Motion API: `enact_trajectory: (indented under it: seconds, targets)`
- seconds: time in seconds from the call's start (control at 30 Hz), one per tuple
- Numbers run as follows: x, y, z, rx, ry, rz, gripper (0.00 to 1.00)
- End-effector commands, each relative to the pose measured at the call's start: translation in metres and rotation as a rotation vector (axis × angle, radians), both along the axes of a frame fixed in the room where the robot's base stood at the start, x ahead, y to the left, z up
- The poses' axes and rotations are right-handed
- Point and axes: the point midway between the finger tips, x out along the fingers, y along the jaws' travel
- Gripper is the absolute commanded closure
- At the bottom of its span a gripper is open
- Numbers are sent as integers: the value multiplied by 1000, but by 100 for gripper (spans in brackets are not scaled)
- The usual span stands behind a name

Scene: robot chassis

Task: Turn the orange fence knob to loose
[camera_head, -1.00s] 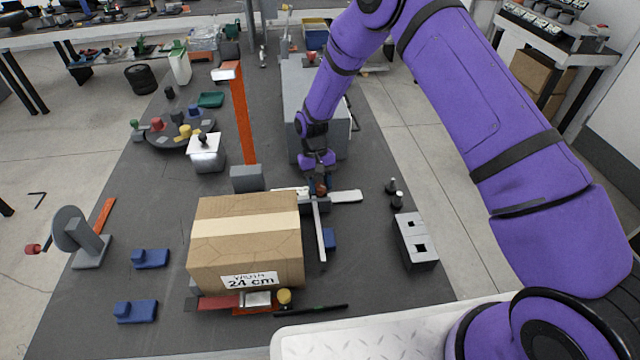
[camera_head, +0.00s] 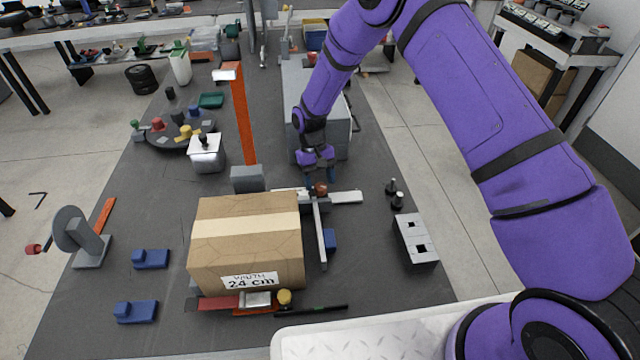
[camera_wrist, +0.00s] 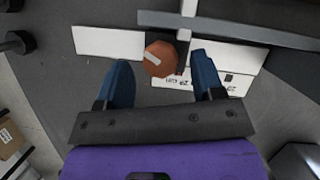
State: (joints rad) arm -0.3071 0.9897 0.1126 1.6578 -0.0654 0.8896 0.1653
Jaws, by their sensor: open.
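The orange fence knob (camera_wrist: 160,58) is a round, many-sided knob with a pale pointer mark on top. It sits where the grey fence bar meets the white rail (camera_wrist: 110,42). In the head view the knob (camera_head: 320,189) is just below my gripper, at the end of the long fence bar (camera_head: 319,232). My gripper (camera_head: 317,178) points down, and its blue fingers (camera_wrist: 162,78) are apart in the wrist view. The knob shows between and slightly beyond the fingertips, and nothing is held. Whether the fingers touch it cannot be told. Small print on the white plate is unreadable.
A cardboard box (camera_head: 246,265) marked 24 cm stands left of the fence bar. An orange post (camera_head: 242,115) rises behind.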

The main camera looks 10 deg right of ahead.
Motion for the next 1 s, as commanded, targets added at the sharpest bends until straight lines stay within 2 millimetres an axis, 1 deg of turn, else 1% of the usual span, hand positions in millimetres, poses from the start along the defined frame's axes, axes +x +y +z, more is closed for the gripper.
enact_trajectory:
  seconds: [0.03, 0.3, 0.5, 0.67, 1.0]
  targets:
    - [4, 1, 9, 2, -4, 0, 38]
    - [23, 6, 55, 2, -5, 0, 38]
    - [32, 9, 78, 1, -2, 0, 38]
    - [34, 10, 85, 1, -1, 0, 38]
    - [34, 9, 85, 1, -5, -3, 38]
